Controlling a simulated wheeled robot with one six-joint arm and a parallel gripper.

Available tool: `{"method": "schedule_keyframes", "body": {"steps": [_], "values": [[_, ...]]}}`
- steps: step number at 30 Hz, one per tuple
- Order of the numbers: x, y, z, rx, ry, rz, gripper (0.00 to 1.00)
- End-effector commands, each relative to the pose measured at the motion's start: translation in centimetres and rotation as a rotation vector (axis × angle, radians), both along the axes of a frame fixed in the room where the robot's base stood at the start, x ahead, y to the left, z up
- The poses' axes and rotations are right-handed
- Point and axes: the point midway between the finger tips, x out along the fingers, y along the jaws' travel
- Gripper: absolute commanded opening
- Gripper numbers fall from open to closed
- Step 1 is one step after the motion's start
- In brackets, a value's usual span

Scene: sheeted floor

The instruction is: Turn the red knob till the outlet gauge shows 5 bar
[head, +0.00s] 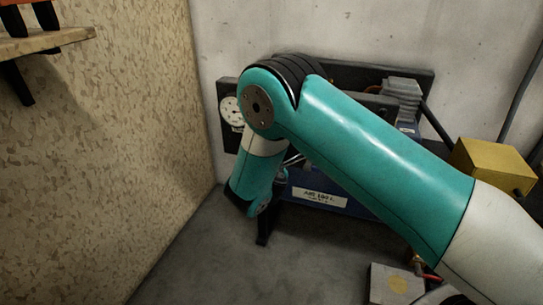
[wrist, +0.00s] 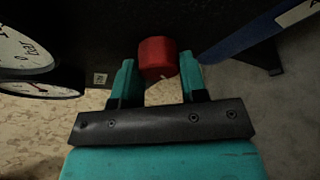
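The red knob (wrist: 157,55) shows in the wrist view on the dark panel, near the top middle. The two teal fingers of my gripper (wrist: 157,63) stand one on each side of it, with narrow gaps showing; contact is not visible. A white gauge (wrist: 22,48) is cut off at the left edge, and a second gauge (wrist: 42,89) lies below it, seen at a steep slant. I cannot tell which is the outlet gauge, nor read a pressure. In the head view one white gauge (head: 232,111) shows left of my arm, which hides the knob and my gripper.
A blue tank (head: 335,203) with a white label stands behind my arm. A yellow box (head: 494,165) is at the right, and a pale block (head: 395,284) is on the floor. A chipboard wall (head: 130,130) with a shelf (head: 45,41) bounds the left. Floor at centre is clear.

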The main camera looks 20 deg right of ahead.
Motion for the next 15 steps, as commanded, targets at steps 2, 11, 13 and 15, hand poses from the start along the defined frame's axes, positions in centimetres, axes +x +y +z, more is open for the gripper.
{"method": "schedule_keyframes", "body": {"steps": [2,11,13,15], "values": [[-0.04,-0.02,-0.14,0.005,-0.002,-0.001,0.16],[-0.06,-0.02,-0.22,0.126,-0.089,-0.001,0.16],[-0.07,-0.03,-0.11,0.129,-0.091,-0.002,0.16],[-0.08,-0.03,-0.11,0.128,-0.09,-0.002,0.16]]}}
